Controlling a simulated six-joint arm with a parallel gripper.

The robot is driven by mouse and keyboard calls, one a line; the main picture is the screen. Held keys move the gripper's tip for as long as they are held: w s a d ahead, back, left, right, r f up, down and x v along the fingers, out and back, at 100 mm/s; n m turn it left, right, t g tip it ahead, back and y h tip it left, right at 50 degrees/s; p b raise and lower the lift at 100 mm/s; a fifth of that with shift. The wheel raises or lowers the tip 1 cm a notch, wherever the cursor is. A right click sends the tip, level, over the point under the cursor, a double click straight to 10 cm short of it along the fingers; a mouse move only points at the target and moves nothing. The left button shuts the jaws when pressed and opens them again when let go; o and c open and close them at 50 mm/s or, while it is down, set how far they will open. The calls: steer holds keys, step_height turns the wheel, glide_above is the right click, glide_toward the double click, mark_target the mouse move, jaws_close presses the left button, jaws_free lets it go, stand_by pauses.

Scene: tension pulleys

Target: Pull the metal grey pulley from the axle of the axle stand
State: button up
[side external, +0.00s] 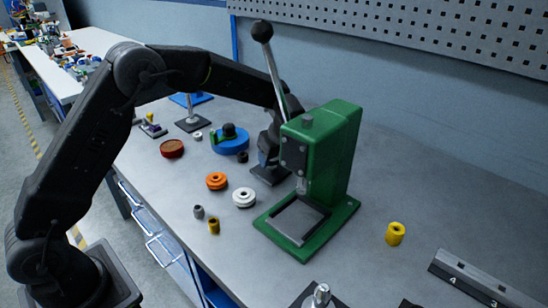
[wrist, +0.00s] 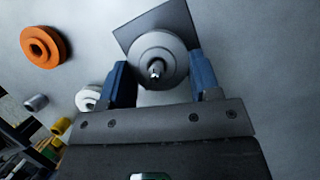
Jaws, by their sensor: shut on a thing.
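The metal grey pulley (wrist: 155,47) sits around the axle (wrist: 157,70) of the axle stand, seen nearly end-on in the wrist view. The stand's dark square base (wrist: 134,32) shows behind it. My gripper (wrist: 160,76) has its two blue fingers on opposite sides of the pulley and is shut on it. In the side view my gripper (side external: 265,157) is low over the stand's base (side external: 265,178), just left of the green press. The pulley is mostly hidden there by my gripper and the press.
The green press (side external: 335,150) with its long lever stands close to the right of my gripper. An orange pulley (side external: 216,181), a white pulley (side external: 244,197) and a blue part (side external: 231,143) lie to the left. A yellow cylinder (side external: 395,234) stands at the right, with bare table around it.

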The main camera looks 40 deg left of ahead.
steer(key=shift+r, duration=1.15)
stand_by(0.6)
steer(key=shift+r, duration=1.6)
steer(key=shift+r, duration=0.15)
steer(key=shift+r, duration=0.35)
steer(key=shift+r, duration=2)
